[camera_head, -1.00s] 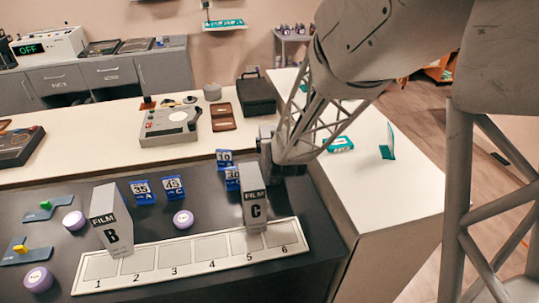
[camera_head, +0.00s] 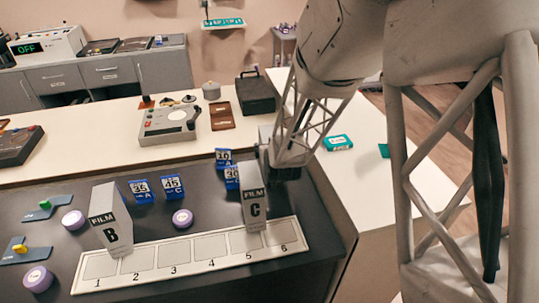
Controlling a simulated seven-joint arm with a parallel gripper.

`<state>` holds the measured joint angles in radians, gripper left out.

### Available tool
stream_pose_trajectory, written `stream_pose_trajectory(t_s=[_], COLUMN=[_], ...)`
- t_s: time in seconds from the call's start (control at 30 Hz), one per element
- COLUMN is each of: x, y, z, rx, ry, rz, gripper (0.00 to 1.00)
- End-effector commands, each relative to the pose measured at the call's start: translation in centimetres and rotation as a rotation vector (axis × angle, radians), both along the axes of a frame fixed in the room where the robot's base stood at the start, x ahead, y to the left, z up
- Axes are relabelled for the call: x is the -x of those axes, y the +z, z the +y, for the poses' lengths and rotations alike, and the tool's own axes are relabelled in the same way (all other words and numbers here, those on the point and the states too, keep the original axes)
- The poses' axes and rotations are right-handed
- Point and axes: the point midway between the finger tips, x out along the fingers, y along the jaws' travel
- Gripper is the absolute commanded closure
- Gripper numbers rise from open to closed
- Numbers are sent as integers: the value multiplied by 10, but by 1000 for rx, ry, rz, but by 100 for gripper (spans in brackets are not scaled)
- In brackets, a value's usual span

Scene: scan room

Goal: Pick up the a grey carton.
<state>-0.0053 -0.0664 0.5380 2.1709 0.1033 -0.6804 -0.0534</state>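Two grey cartons stand upright on a white numbered strip (camera_head: 190,264). The carton marked FILM C (camera_head: 251,188) stands at space 5. The carton marked FILM B (camera_head: 111,217) stands at the left, around spaces 1 and 2. My gripper (camera_head: 263,160) is low, right behind the FILM C carton's top. The carton and the dark wrist hide most of the fingers, so I cannot tell whether they touch it or are open. The FILM C carton still appears to rest on the strip.
Small blue number blocks (camera_head: 172,187) stand behind the strip, some close to my gripper's left. Purple-and-white round tubs (camera_head: 182,218) lie on the dark counter. A black case (camera_head: 257,95) and a grey device (camera_head: 167,124) stand on the white counter behind.

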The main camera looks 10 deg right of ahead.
Motion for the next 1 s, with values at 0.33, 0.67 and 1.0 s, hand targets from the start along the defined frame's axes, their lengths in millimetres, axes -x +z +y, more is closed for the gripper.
stream_pose_trajectory(t_s=[0.33, 0.67, 1.0], x=[-2, -2, -2], y=[-1, -1, -1], z=[0, 0, 0], rx=[0, 0, 0], ry=[0, 0, 0], rz=[0, 0, 0], gripper=[6, 9, 62])
